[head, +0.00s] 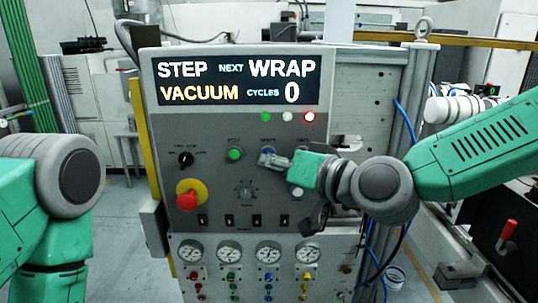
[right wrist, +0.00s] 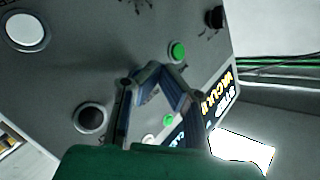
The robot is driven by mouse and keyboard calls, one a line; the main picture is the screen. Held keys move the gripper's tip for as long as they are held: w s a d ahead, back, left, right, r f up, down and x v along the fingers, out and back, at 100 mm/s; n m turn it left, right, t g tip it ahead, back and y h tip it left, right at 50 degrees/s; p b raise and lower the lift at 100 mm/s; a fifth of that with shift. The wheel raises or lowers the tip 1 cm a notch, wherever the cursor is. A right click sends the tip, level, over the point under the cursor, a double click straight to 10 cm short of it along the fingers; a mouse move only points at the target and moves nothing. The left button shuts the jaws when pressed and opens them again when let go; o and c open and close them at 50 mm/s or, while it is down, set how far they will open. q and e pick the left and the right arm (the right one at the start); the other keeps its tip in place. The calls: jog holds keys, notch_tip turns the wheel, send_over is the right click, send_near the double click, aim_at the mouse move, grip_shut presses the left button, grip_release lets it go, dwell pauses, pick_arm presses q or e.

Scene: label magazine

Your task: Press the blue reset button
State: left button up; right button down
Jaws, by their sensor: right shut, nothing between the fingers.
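The grey control panel (head: 218,130) stands upright in front of me. My right gripper (head: 263,160) comes in from the right, its fingers shut and empty, over the middle of the button row. The blue button itself is not clearly seen; the fingers cover the spot right of the green button (head: 235,154). In the right wrist view my fingers (right wrist: 165,72) lie between the green button (right wrist: 178,52) and a black button (right wrist: 91,118). I cannot tell whether the fingertips touch the panel. My left gripper is out of view.
The display (head: 238,82) reads STEP VACUUM, NEXT WRAP, CYCLES 0. Above the buttons a red lamp (head: 309,117) is lit. A red emergency stop (head: 188,200) on yellow, a black selector (head: 186,159) and a white button (right wrist: 26,32) are nearby. Gauges (head: 192,251) sit below.

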jog(key=shift+a, duration=0.2)
jog(key=shift+w+d, duration=0.1)
jog(key=shift+w+d, duration=0.25)
jog(key=shift+d, duration=0.05)
jog(key=shift+w+a, duration=0.1)
jog(key=shift+a, duration=0.05)
dwell(0.4)
jog(key=shift+w+r, duration=0.1)
jog(key=shift+w, duration=0.2)
dwell(0.5)
jog(key=shift+s, duration=0.1)
jog(key=shift+s+a, duration=0.1)
jog(key=shift+s, duration=0.6)
